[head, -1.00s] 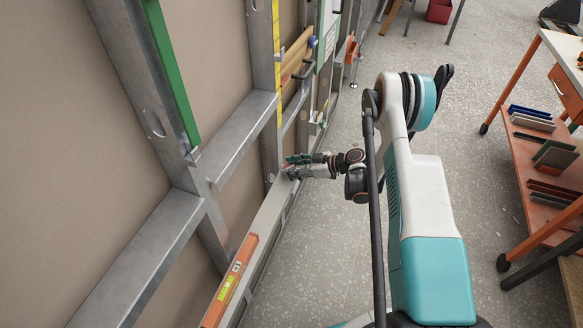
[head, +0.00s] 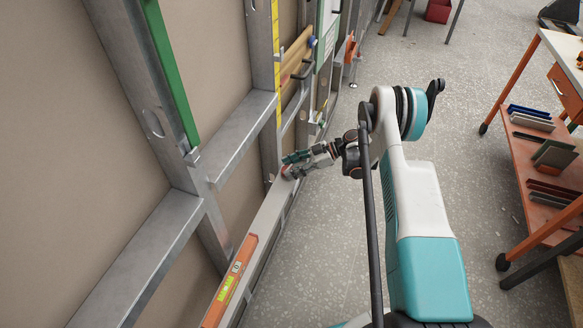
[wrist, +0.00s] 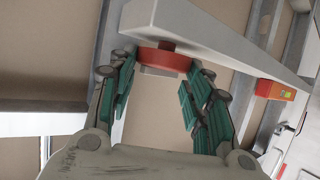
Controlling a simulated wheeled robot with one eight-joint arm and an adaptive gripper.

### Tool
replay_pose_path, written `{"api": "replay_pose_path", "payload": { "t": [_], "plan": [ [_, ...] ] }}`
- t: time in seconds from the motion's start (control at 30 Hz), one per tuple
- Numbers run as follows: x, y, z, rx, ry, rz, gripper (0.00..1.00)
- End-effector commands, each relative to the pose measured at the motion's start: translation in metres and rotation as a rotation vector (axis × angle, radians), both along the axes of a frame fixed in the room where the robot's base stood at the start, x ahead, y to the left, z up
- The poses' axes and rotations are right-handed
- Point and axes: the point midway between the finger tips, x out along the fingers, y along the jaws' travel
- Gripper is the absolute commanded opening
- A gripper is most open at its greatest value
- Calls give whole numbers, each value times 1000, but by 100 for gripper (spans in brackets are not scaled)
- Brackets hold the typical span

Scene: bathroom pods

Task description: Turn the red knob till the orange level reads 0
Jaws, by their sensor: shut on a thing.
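The red knob (wrist: 163,60) is a round disc on the side of a pale grey rail (wrist: 215,38), near the top of the wrist view. My gripper (wrist: 165,75) has its green-padded fingers on both sides of the knob and is shut on it. In the head view my gripper (head: 295,164) is at the rail's far end and mostly hides the knob. The orange level (head: 230,284) lies along the near part of the rail. It also shows at the right in the wrist view (wrist: 275,90).
Metal wall framing (head: 210,170) stands close at the left, with a green strip (head: 170,70) on an upright. An orange cart (head: 545,170) stands at the right. The grey floor (head: 310,260) between rail and cart is clear except for my arm.

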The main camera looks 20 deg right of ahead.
Motion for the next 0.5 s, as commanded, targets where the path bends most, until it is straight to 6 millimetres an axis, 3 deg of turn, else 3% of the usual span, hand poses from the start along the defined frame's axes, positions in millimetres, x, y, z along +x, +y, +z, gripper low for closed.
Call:
{"api": "replay_pose_path", "payload": {
  "t": [0.5],
  "plan": [
    [3,0,4,6,-4,142,22]
  ]
}}
